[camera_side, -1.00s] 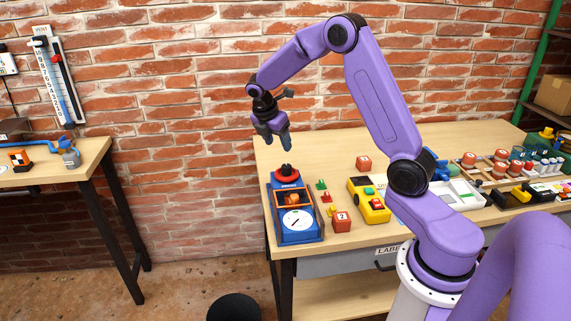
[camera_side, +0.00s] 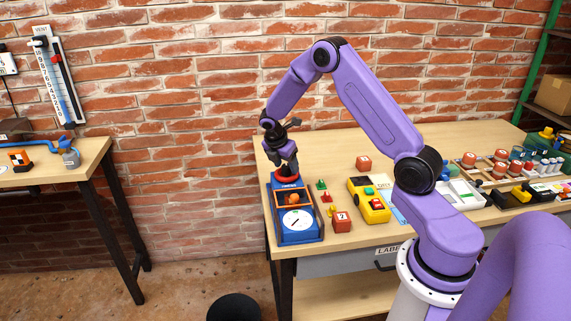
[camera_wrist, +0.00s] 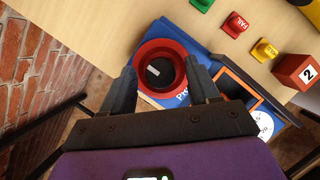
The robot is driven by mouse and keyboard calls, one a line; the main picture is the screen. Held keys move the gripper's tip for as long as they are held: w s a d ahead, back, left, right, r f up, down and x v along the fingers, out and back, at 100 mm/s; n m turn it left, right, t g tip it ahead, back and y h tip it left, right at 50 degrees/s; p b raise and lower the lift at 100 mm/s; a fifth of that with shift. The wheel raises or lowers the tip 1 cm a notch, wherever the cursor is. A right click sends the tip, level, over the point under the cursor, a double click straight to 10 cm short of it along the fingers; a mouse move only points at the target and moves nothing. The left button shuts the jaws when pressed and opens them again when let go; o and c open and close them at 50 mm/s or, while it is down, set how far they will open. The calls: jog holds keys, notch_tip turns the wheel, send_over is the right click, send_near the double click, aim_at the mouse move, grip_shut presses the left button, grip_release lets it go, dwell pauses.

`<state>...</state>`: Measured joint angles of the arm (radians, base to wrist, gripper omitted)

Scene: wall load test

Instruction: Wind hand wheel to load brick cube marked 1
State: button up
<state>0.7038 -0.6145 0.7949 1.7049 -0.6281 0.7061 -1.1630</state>
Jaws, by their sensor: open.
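The blue test press (camera_side: 297,228) stands at the left end of the table, with a white dial and a dark needle on its front. Its red hand wheel (camera_side: 284,180) is on the back end; in the wrist view the round red wheel (camera_wrist: 160,46) has a dark centre with a light mark. My gripper (camera_side: 287,168) points down over the wheel. Its fingers (camera_wrist: 160,66) are open on either side of the wheel, and I cannot tell whether they touch it. An orange-brown brick cube (camera_side: 292,199) sits inside the press's orange frame; its mark is not readable.
A red cube marked 2 (camera_wrist: 300,70) stands right of the press. Small green, red and yellow tags (camera_side: 326,198) lie beside the press. A yellow box with buttons (camera_side: 369,203) is right of them.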

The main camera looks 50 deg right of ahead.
jog(key=c, duration=1)
jog(key=shift+c, duration=0.2)
